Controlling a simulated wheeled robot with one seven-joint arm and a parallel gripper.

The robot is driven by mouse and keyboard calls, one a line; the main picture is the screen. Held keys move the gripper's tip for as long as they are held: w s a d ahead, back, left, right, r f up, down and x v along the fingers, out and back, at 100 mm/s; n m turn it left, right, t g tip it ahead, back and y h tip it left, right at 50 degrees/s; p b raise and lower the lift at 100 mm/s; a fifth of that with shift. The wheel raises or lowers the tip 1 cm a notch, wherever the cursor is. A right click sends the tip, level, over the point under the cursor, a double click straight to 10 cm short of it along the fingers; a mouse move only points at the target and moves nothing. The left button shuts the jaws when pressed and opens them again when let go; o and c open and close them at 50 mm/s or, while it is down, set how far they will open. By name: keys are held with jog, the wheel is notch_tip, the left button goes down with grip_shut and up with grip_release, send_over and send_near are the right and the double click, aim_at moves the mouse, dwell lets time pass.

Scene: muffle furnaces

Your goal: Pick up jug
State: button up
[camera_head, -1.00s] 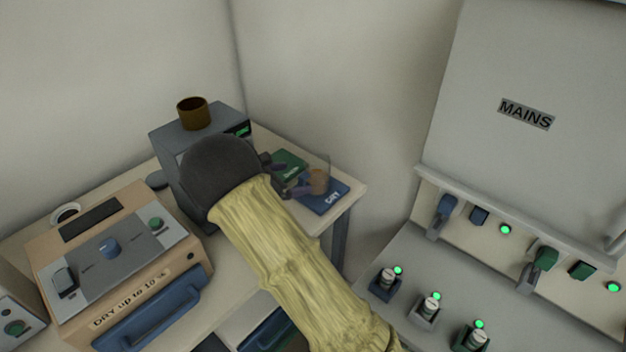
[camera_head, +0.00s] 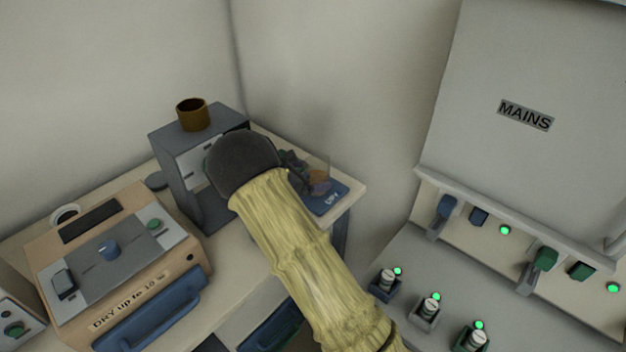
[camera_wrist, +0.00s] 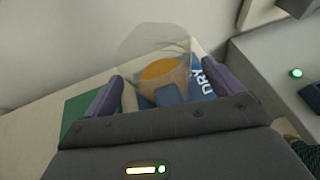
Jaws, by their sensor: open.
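A see-through jug (camera_head: 320,178) with orange-brown contents stands on a blue mat (camera_head: 330,200) marked DRY, near the table's right corner. In the wrist view the jug (camera_wrist: 155,45) is ahead of my gripper, and its lower part shows between the two purple fingers. My gripper (camera_wrist: 165,76) is open, with one finger to each side of the jug. Whether either finger touches it I cannot tell. In the head view my gripper (camera_head: 296,172) is just left of the jug, partly overlapping it, and my sleeve and wrist hide part of the scene.
A grey box (camera_head: 180,150) with a brown cup (camera_head: 193,114) on top stands left of my wrist. A tan furnace (camera_head: 120,265) is at the front left. A green mat (camera_wrist: 75,110) lies left of the jug. A switch panel (camera_head: 500,210) is at right.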

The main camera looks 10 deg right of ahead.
dwell(0.4)
jog(key=c, duration=1.5)
jog(key=shift+r, duration=0.1)
notch_tip(320, 180, up, 10)
jog(key=shift+f, duration=0.1)
jog(key=o, duration=0.8)
jog(key=c, duration=0.8)
jog(key=shift+a, duration=0.15)
